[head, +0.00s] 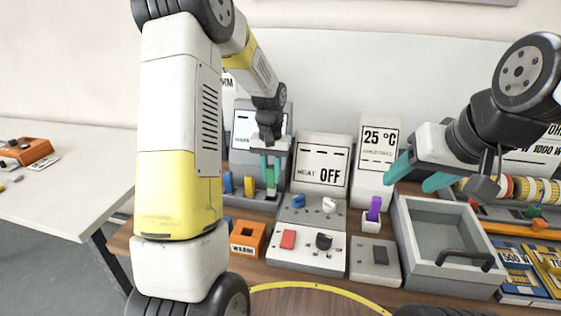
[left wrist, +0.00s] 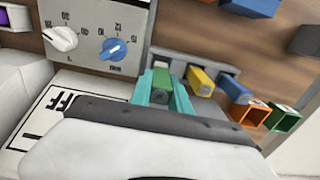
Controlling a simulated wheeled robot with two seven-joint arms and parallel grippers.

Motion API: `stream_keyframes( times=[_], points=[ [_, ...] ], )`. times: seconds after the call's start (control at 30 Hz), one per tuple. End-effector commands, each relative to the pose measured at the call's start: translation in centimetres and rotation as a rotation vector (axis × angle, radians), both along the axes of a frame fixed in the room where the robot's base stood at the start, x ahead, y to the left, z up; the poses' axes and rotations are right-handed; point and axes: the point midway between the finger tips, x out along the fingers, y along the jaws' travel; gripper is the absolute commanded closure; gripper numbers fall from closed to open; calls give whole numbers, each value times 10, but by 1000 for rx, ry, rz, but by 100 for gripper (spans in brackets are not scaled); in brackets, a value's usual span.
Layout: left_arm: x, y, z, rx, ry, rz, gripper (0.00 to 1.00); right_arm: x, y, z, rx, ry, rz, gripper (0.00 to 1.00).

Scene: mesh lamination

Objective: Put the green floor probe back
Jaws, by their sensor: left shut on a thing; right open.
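The green floor probe (head: 271,180) is upright at the right end of the grey probe rack (head: 258,202), in line with the blue probe (head: 228,183) and the yellow probe (head: 249,186). My left gripper (head: 270,167) is above it with its teal fingers shut on it. In the left wrist view the green probe (left wrist: 161,82) shows between the two fingers, beside the yellow probe (left wrist: 200,80). I cannot tell whether its lower end is fully seated. My right gripper (head: 418,174) is open and empty, above the grey tray's left side.
An orange WARM box (head: 248,239) stands in front of the rack. To the right are a control panel (head: 308,246) with knobs, a purple probe (head: 375,208) in a small holder, and a grey tray (head: 405,225) with a black handle. Display boxes (head: 322,140) stand behind.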

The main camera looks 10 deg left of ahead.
Motion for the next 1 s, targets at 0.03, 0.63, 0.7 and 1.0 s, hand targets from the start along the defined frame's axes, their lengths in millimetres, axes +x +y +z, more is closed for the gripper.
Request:
stream_keyframes(
  times=[0.03,0.63,0.7,1.0],
  points=[
    [-1,0,-5,0,3,0,100,0,0,0,0,0,0,41],
    [0,0,-37,0,0,0,100,0,0,0,0,0,0,41],
    [0,0,-37,0,0,0,100,0,0,0,0,0,0,41],
    [0,0,-37,0,0,0,62,0,0,0,0,0,0,41]
  ],
)
